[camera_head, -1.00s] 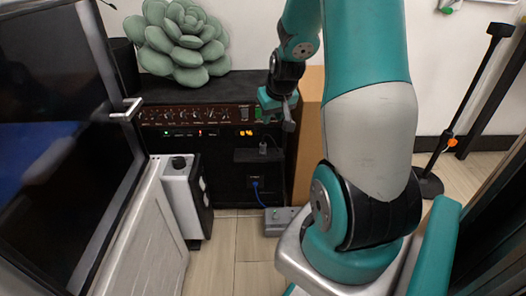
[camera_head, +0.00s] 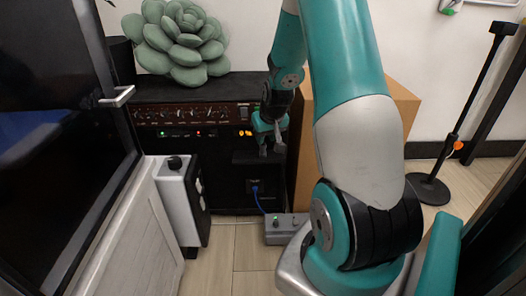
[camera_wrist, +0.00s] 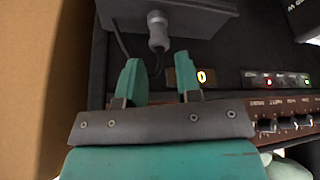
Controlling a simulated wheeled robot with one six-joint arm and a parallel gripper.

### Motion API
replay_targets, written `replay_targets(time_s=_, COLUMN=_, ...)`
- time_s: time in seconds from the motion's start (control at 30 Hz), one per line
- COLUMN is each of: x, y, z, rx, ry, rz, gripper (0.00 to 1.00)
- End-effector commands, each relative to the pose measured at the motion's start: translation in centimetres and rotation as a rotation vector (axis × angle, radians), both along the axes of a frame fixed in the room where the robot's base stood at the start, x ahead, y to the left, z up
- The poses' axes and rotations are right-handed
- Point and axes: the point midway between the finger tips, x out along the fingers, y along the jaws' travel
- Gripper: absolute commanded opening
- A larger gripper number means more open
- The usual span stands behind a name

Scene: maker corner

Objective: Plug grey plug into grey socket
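The grey plug (camera_wrist: 158,34) shows in the wrist view beside a dark ledge (camera_wrist: 198,22), with a thin dark cable running from it. My gripper (camera_wrist: 157,64) is open; its two teal fingers point toward the plug, which lies just beyond the fingertips and roughly between their lines. I see no contact. In the head view my gripper (camera_head: 270,150) is in front of the black amplifier's right side, above the ledge (camera_head: 245,157), and hides the plug. A dark socket panel (camera_head: 249,184) sits below with a blue connector at it. I cannot make out a grey socket.
A grey box (camera_head: 285,233) with a blue cable stands on the floor below. A cardboard box (camera_head: 393,120) stands right of the amplifier (camera_head: 225,190). A white and black unit (camera_head: 178,205) stands at the left. A succulent (camera_head: 178,45) sits on top of the amplifier.

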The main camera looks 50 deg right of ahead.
Motion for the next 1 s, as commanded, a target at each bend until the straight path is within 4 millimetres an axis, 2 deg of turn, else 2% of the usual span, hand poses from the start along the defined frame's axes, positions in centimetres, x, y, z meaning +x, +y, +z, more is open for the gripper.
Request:
replay_targets(time_s=0.37, x=1.5, y=-1.0, z=-4.7, rx=0.0, ry=0.001, rz=0.0, gripper=0.32)
replay_targets(time_s=0.73, x=1.7, y=-1.0, z=-4.7, rx=0.0, ry=0.0, rz=0.0, gripper=0.32)
replay_targets(time_s=0.77, x=1.7, y=-1.1, z=-4.7, rx=0.0, ry=0.0, rz=0.0, gripper=0.3)
replay_targets(time_s=0.87, x=1.7, y=-1.0, z=-4.7, rx=0.0, ry=0.0, rz=0.0, gripper=0.07)
replay_targets(time_s=1.0, x=1.7, y=-1.0, z=-4.7, rx=0.0, ry=0.0, rz=0.0, gripper=0.04)
